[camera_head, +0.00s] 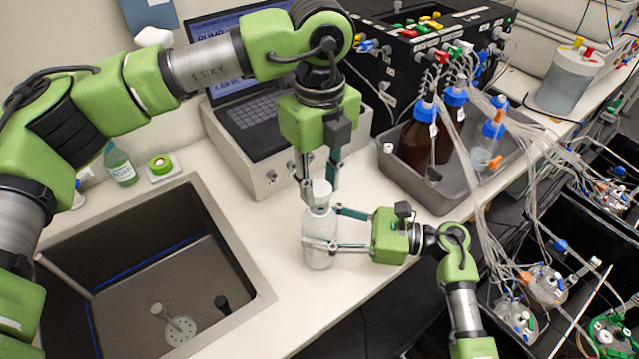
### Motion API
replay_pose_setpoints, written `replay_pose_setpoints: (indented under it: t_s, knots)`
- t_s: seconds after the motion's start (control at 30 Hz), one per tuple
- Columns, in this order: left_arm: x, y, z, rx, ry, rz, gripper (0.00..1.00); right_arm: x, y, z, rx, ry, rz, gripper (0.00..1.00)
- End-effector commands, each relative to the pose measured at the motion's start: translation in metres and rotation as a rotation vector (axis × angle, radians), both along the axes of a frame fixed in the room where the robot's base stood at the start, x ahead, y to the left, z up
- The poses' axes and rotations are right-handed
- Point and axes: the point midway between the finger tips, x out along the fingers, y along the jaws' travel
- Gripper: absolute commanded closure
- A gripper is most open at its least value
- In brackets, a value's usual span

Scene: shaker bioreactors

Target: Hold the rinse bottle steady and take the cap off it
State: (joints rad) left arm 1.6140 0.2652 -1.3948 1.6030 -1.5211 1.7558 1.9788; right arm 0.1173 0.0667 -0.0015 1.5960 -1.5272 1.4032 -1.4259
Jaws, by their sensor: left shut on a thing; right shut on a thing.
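The rinse bottle (318,258) is a whitish translucent bottle standing upright on the white counter, to the right of the sink. Its white cap (321,190) is at the top. My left gripper (320,188) comes down from above and is shut on the cap, with a finger on each side. My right gripper (320,228) reaches in from the right and is shut around the bottle's body below the cap. The fingers hide part of the bottle's upper body and neck. I cannot tell whether the cap still touches the neck.
A sink (240,250) lies to the left. A laptop (250,105) on a pale box stands behind. A grey tray (440,195) with brown bottles and tubing is at the right, beside a black pump unit (395,75). Bioreactor vessels (545,285) stand at lower right.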

Motion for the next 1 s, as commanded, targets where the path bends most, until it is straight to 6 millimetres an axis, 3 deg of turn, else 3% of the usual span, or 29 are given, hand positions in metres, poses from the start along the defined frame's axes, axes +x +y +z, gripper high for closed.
replay_pose_setpoints:
  t_s: [0.2, 0.47, 0.5, 0.53, 0.87, 1.0]
  knots:
    - [0.001, 0.0, 0.028, -0.001, -0.002, 0.0, 0.98, 0.0, 0.0, 0.0, -0.001, 0.001, 0.0, 1.0]
    - [0.0, 0.0, 0.032, 0.001, -0.001, 0.0, 0.98, 0.0, 0.0, 0.0, -0.001, 0.001, 0.0, 1.0]
    - [0.0, 0.0, 0.032, 0.001, -0.001, 0.0, 0.98, 0.0, 0.0, 0.0, -0.001, 0.001, 0.0, 0.43]
    - [0.0, 0.0, 0.032, 0.001, -0.001, 0.0, 0.98, 0.0, 0.0, 0.0, -0.001, 0.001, 0.0, 0.35]
    - [0.0, 0.0, 0.031, 0.0, 0.0, 0.0, 0.98, 0.0, 0.0, 0.0, 0.0, 0.0, 0.0, 0.33]
    - [0.0, 0.0, 0.031, 0.0, 0.0, 0.0, 0.98, -0.001, -0.009, -0.001, -0.003, 0.0, -0.001, 0.33]
